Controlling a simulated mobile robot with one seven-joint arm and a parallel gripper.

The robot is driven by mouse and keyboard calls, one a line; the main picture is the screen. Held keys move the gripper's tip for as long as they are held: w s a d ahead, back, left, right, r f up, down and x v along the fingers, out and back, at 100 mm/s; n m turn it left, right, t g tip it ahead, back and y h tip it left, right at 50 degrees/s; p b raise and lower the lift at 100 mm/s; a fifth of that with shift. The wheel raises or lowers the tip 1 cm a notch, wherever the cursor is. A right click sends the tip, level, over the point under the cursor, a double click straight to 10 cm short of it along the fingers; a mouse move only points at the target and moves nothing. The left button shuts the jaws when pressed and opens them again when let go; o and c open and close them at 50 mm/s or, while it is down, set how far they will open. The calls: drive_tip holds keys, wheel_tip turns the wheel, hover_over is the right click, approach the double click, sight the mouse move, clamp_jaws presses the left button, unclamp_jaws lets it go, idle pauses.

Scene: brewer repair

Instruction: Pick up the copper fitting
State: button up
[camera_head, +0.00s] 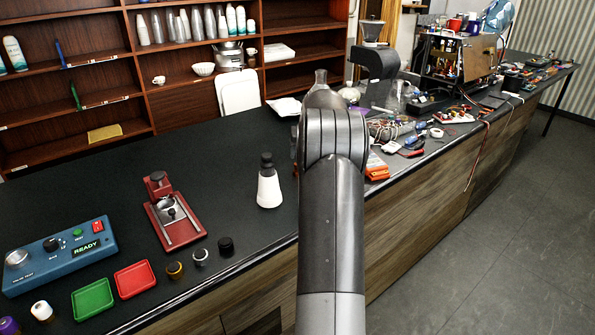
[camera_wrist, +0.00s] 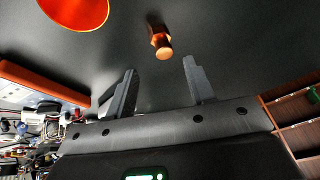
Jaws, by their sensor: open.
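The copper fitting (camera_wrist: 161,42) shows in the wrist view as a small, shiny, orange-brown piece with a rounded end, on a dark surface. It lies just beyond my gripper (camera_wrist: 160,80), roughly in line with the gap between the two fingers. The fingers are apart with nothing between them, and I see no contact with the fitting. In the head view my arm covers the gripper, and I cannot make out the copper fitting there.
An orange round object (camera_wrist: 75,8) lies near the fitting. On the black counter (camera_head: 110,180) are a white bottle (camera_head: 268,190), a red-based press (camera_head: 176,215), green (camera_head: 93,298) and red (camera_head: 135,279) trays, and a blue test box (camera_head: 55,254). Clutter fills the right end.

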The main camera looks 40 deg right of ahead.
drive_tip(key=x, duration=0.7)
drive_tip(key=shift+w+a+r, duration=0.15)
drive_tip(key=shift+w, duration=0.05)
drive_tip(key=shift+c, duration=0.4)
clamp_jaws()
drive_tip(key=shift+r, duration=0.1)
